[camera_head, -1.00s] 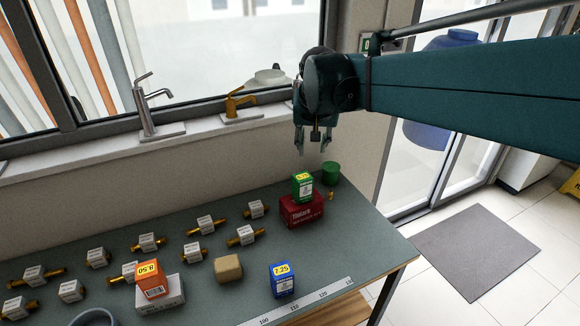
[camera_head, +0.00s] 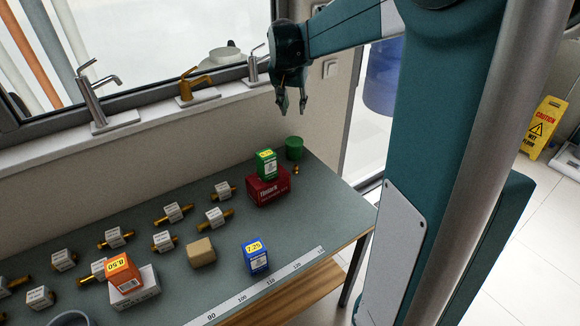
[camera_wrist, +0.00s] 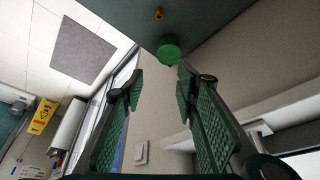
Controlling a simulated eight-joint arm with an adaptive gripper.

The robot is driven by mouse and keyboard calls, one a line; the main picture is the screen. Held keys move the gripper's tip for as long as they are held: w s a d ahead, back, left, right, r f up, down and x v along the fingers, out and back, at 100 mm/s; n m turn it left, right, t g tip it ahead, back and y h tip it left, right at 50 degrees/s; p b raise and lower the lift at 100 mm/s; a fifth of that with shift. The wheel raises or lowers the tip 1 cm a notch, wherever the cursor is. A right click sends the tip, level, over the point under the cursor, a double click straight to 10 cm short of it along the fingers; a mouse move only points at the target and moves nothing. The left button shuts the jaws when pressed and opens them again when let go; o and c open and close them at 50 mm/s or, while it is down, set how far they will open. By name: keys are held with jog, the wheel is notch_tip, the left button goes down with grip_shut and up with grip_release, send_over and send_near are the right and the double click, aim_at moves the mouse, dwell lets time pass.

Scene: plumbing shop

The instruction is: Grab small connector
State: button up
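A small brass piece (camera_head: 296,169), which looks like a small connector, rests on the table's back right corner, just in front of a green cylinder (camera_head: 294,148). In the wrist view the same brass piece (camera_wrist: 159,14) is tiny at the top edge, above the green cylinder (camera_wrist: 168,48). My gripper (camera_head: 291,109) is open and empty, in the air above the back right of the table. In the wrist view its fingers (camera_wrist: 160,76) are well apart with nothing between them. Several labelled brass fittings (camera_head: 173,212) lie on the left and middle of the table.
A green box (camera_head: 266,164) sits on a red box (camera_head: 268,188) left of the small piece. A blue box (camera_head: 255,257), a tan block (camera_head: 201,252) and an orange box (camera_head: 122,273) stand nearer the front. Taps (camera_head: 96,100) line the windowsill. A ruler (camera_head: 262,289) edges the table.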

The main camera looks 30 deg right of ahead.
send_near(296, 166)
jog(key=x, duration=0.2)
jog(key=shift+w+f, duration=0.25)
jog(key=shift+w, duration=0.05)
jog(key=shift+f, duration=0.1)
jog(key=shift+x, duration=1.15)
jog(key=shift+w+f, duration=0.1)
jog(key=shift+b+x, duration=0.4)
jog(key=shift+x, duration=2.1)
jog(key=shift+d, duration=0.1)
jog(key=c, duration=0.9)
